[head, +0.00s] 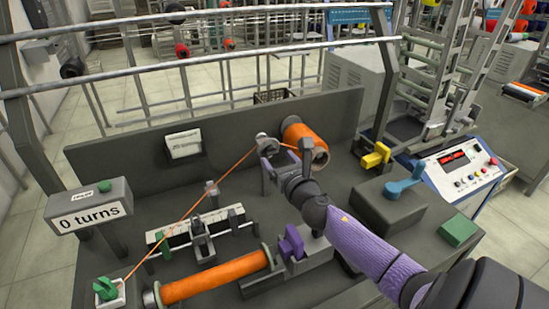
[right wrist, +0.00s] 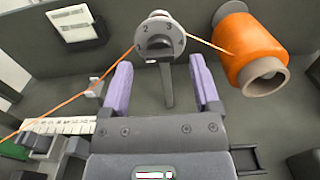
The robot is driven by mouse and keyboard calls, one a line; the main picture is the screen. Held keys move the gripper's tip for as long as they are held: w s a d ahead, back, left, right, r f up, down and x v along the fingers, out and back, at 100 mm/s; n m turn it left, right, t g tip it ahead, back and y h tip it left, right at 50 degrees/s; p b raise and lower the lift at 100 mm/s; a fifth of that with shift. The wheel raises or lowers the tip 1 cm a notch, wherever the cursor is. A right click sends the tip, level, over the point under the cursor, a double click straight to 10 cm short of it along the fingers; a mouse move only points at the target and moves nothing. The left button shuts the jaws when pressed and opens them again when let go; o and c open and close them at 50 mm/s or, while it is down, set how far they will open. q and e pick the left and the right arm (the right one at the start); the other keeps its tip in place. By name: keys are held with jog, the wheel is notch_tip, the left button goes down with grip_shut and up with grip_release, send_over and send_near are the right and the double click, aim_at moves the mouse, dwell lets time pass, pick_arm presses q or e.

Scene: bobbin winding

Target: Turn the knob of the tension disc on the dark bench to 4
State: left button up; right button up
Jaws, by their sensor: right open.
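The tension disc (right wrist: 152,46) is a pale round dial in the right wrist view, with the numerals 2, 3 and 4 readable and an orange thread running by it. It stands at the top of a dark post (right wrist: 168,88). In the head view the disc (head: 265,143) is small, at the back of the dark bench (head: 140,225). My right gripper (head: 284,162) is open just in front of it. Its two purple fingers (right wrist: 161,72) are apart on either side of the post, below the dial, apparently gripping nothing. My left gripper is out of view.
An orange spool (head: 300,133) sits close right of the disc. Right of my arm are a yellow block (head: 376,156), a blue lever (head: 404,181) and a green button (head: 458,229). An orange bobbin (head: 215,277) lies in front. A "0 turns" display (head: 90,217) stands left.

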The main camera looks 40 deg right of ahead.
jog(key=shift+w+d+f, duration=0.1)
jog(key=shift+w+d, duration=0.05)
jog(key=shift+w, duration=0.45)
jog(key=shift+w+d, duration=0.15)
jog(key=shift+w, duration=0.2)
jog(key=c, duration=0.6)
grip_shut()
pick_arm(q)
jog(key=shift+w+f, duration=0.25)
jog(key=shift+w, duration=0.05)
